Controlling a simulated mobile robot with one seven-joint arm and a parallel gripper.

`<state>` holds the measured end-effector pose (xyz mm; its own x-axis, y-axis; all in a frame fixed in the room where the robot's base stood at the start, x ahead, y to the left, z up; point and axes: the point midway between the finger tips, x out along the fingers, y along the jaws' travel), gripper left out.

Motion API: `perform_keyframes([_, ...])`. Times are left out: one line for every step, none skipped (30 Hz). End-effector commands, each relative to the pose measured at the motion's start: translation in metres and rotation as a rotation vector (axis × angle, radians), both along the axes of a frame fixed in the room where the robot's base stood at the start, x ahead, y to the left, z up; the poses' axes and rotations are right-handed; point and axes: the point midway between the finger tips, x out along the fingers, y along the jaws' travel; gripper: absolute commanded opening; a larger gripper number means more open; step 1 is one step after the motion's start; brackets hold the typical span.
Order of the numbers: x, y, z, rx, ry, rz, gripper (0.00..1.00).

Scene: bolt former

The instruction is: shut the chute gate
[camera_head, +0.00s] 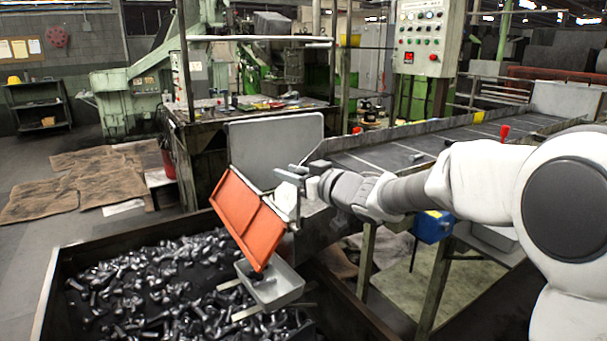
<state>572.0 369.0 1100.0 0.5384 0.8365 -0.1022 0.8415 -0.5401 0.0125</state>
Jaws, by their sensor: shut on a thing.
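The chute gate (245,217) is an orange panel with a lengthwise rib. It hangs tilted at the lower end of the chute (318,222), swung out over the bin of bolts. My gripper (291,174) reaches in from the right at the gate's right side. Its jaws are shut on what looks like the gate's grey handle (286,205); the exact contact is small and partly hidden by the fingers.
A large bin (48,290) full of dark bolts stands below the gate. A small grey tray (288,284) sits above the bolts under the gate's lower edge. A grey upright panel (275,143) stands behind the gate. The conveyor (430,143) runs back to the right.

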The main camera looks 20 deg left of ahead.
Motion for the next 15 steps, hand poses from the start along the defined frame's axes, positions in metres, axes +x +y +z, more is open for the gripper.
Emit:
perform_keyframes([-0.006, 0.004, -0.004, -0.031, -0.033, 0.001, 0.0])
perform_keyframes([-0.008, 0.007, -0.004, -0.051, -0.055, 0.001, 0.0])
perform_keyframes([-0.012, 0.01, -0.005, -0.075, -0.083, 0.002, 0.0])
perform_keyframes([-0.015, 0.013, -0.006, -0.093, -0.105, 0.001, 0.0])
perform_keyframes([-0.017, 0.015, -0.007, -0.113, -0.126, 0.001, 0.0])
perform_keyframes([-0.021, 0.018, -0.008, -0.137, -0.154, 0.001, 0.0])
perform_keyframes([-0.024, 0.021, -0.009, -0.156, -0.176, 0.001, 0.0])
perform_keyframes([-0.027, 0.023, -0.01, -0.173, -0.196, 0.002, 0.0])
perform_keyframes([-0.03, 0.026, -0.012, -0.197, -0.222, 0.001, 0.0])
perform_keyframes([-0.032, 0.028, -0.013, -0.215, -0.242, 0.001, 0.0])
perform_keyframes([-0.035, 0.03, -0.014, -0.232, -0.261, 0.002, 0.0])
perform_keyframes([-0.038, 0.033, -0.016, -0.253, -0.284, 0.002, 0.0])
perform_keyframes([-0.039, 0.035, -0.017, -0.268, -0.302, 0.001, 0.0])
perform_keyframes([-0.041, 0.037, -0.018, -0.283, -0.319, 0.001, 0.0])
perform_keyframes([-0.044, 0.039, -0.02, -0.303, -0.34, 0.001, 0.0])
